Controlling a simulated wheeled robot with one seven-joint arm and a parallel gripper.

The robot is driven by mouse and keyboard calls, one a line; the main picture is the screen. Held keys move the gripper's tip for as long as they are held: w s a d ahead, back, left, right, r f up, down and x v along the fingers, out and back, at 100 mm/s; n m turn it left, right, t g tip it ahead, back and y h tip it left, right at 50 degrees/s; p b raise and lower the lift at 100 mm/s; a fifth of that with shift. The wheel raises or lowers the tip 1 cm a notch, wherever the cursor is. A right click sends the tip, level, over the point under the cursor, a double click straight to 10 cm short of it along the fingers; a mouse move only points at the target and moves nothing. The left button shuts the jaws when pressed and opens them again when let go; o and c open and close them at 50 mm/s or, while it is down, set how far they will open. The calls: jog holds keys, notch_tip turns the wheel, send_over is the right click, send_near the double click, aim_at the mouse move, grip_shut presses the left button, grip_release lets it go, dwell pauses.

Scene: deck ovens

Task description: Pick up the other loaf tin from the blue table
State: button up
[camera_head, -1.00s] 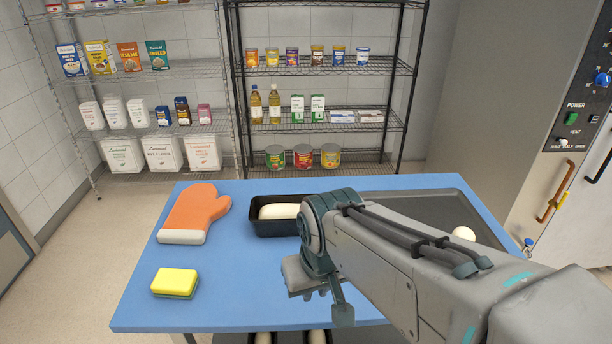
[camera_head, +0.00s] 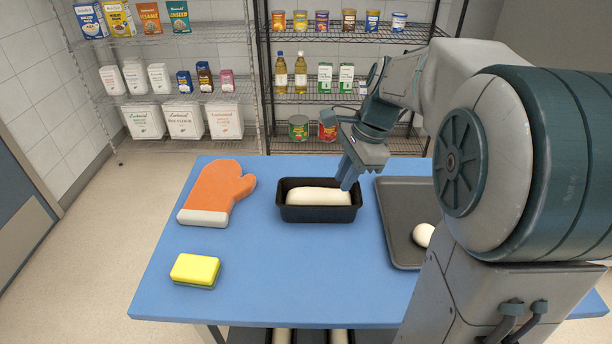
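A black loaf tin (camera_head: 318,214) with pale dough in it lies lengthwise across the middle of the blue table (camera_head: 270,270). My gripper (camera_head: 347,178) points down at the right end of the tin, at or just above its far right corner. I cannot tell whether it touches the tin. The fingers are seen edge-on, so their gap cannot be judged. Nothing is seen held in them.
A dark tray (camera_head: 396,232) with a dough ball (camera_head: 423,235) lies right of the tin, partly hidden by my arm. An orange oven mitt (camera_head: 214,190) and a yellow sponge (camera_head: 195,270) lie on the left. Wire shelves (camera_head: 350,105) stand behind. More dough shows below the table's front edge.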

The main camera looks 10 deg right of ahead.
aim_at(320, 206)
jog(key=w+d+m+y, duration=0.1)
jog(key=w+d+m, duration=0.1)
jog(key=w+m, duration=0.2)
jog(key=x, duration=1.3)
jog(key=shift+s+a+f+b, duration=0.15)
jog(key=shift+a+f+b, duration=0.15)
jog(key=shift+a, duration=0.1)
grip_shut()
